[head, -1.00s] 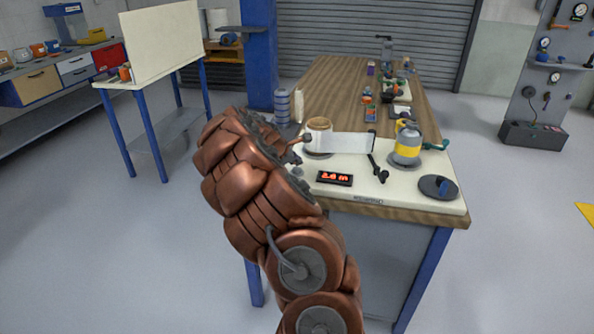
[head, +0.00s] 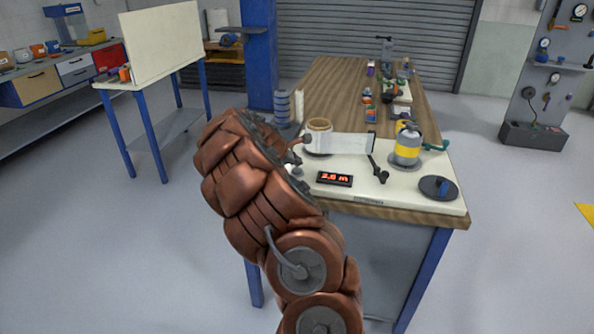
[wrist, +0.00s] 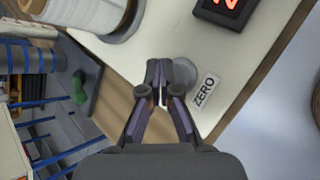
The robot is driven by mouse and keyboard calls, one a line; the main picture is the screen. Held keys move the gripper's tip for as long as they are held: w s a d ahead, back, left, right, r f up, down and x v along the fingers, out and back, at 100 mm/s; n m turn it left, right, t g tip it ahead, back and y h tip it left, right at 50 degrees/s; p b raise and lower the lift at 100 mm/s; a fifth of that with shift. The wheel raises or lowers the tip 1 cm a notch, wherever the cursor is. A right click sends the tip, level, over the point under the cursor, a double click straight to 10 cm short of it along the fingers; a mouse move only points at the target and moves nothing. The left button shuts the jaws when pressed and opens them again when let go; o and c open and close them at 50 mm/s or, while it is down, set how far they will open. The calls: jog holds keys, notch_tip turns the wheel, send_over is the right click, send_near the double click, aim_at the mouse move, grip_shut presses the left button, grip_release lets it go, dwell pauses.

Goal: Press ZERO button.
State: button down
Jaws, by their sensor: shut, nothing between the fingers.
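The ZERO label (wrist: 205,90) is a white tag on the cream board in the wrist view. A round grey button (wrist: 184,73) sits right beside it. My gripper (wrist: 158,72) is shut and empty, with its fingertips over the left edge of the button. I cannot tell whether the tips touch it. In the head view my gripper (head: 293,160) is at the left edge of the board, mostly hidden behind my copper-coloured arm. The display (head: 334,179) shows red digits reading 2.6 m. It also shows partly in the wrist view (wrist: 230,10).
A film roll (head: 319,137) stands behind my gripper, with a pale film strip (head: 351,144) running right to a yellow-banded roller (head: 407,147). A dark disc with a blue knob (head: 439,188) is at the right. The board (head: 405,197) is clear near its front edge.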

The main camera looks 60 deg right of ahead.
aim_at(296, 171)
jog(key=shift+f, duration=0.1)
jog(key=shift+f, duration=0.3)
jog(key=shift+f+b, duration=0.35)
jog(key=shift+f, duration=0.15)
dwell(1.1)
jog(key=shift+r, duration=0.1)
jog(key=shift+r+p, duration=0.6)
jog(key=shift+r, duration=0.2)
jog(key=shift+r+p, duration=1.5)
jog(key=shift+r, duration=1)
